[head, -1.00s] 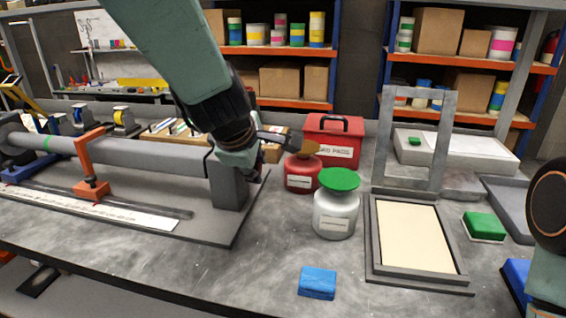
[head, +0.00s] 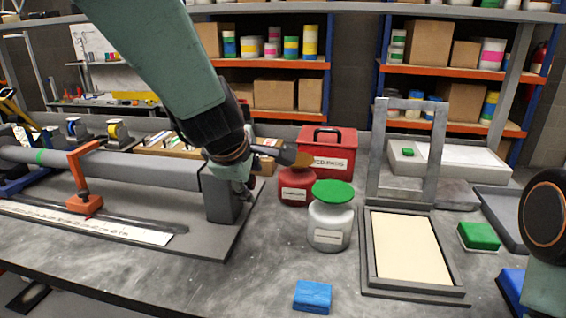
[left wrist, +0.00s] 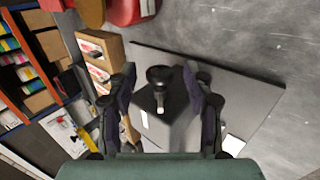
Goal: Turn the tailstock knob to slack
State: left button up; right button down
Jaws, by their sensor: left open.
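The tailstock (head: 222,203) is a dark grey block at the right end of the long grey tube (head: 130,167). Its black round-headed knob (left wrist: 160,75) shows in the left wrist view, standing out from the tailstock (left wrist: 152,101). My left gripper (left wrist: 160,70) is open, with one finger on each side of the knob in that view. Gaps show on both sides, and I see no contact. How deep the fingers reach is hard to tell. In the head view my left gripper (head: 246,190) hangs over the tailstock and hides the knob.
Right of the tailstock stand a red jar (head: 296,188), a white jar with green lid (head: 329,228) and a red box (head: 333,163). A frame tray (head: 370,255) lies farther right. The bench front is mostly clear around a blue block (head: 313,296).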

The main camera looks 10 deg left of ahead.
aim_at(250, 180)
pick_arm(q)
notch_tip(250, 180, up, 10)
dwell(0.6)
